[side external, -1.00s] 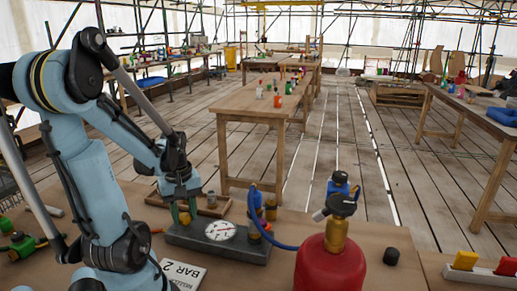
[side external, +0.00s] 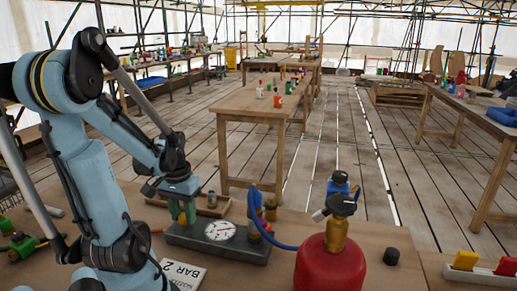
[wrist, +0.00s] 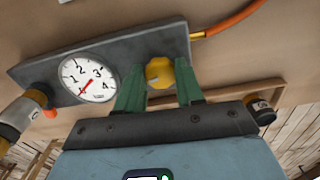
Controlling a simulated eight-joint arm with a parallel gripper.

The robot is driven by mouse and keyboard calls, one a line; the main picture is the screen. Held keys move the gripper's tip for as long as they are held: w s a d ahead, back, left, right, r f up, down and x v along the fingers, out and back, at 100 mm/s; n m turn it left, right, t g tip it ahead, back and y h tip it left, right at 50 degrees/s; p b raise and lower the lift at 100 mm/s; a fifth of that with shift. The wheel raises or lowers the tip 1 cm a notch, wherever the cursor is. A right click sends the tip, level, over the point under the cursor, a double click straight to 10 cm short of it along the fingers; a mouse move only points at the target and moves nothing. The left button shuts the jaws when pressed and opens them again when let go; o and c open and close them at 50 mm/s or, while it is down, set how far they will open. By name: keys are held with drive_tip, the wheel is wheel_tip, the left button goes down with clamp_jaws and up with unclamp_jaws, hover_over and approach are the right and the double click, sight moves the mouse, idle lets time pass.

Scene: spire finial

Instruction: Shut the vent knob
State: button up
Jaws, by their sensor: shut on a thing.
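The vent knob (wrist: 160,73) is a faceted yellow-brass knob at one end of a grey manifold block (wrist: 35,72). My gripper (wrist: 160,92) has its two green fingers shut on the knob, one on each side. In the side external view, my gripper (side external: 182,213) reaches down to the left end of the block (side external: 240,248), and the fingers mostly hide the knob. A round white gauge (wrist: 88,82) with a red needle sits on the block beside the knob. Its needle points to the lower left in the wrist view.
A blue hose (side external: 284,246) joins the block's right-end brass fittings to a red gas cylinder (side external: 325,264). An orange hose (wrist: 232,18) leaves the knob end. A "BAR 2" card (side external: 182,273) lies in front. A wooden tray (side external: 208,208) is behind the block.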

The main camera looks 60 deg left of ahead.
sight(183, 216)
drive_tip(key=shift+m, duration=1.2)
drive_tip(key=o, duration=1.1)
drive_tip(key=shift+c, duration=0.2)
wheel_tip(183, 216, up, 12)
drive_tip(key=shift+f, duration=0.1)
drive_tip(key=shift+f, duration=5.85)
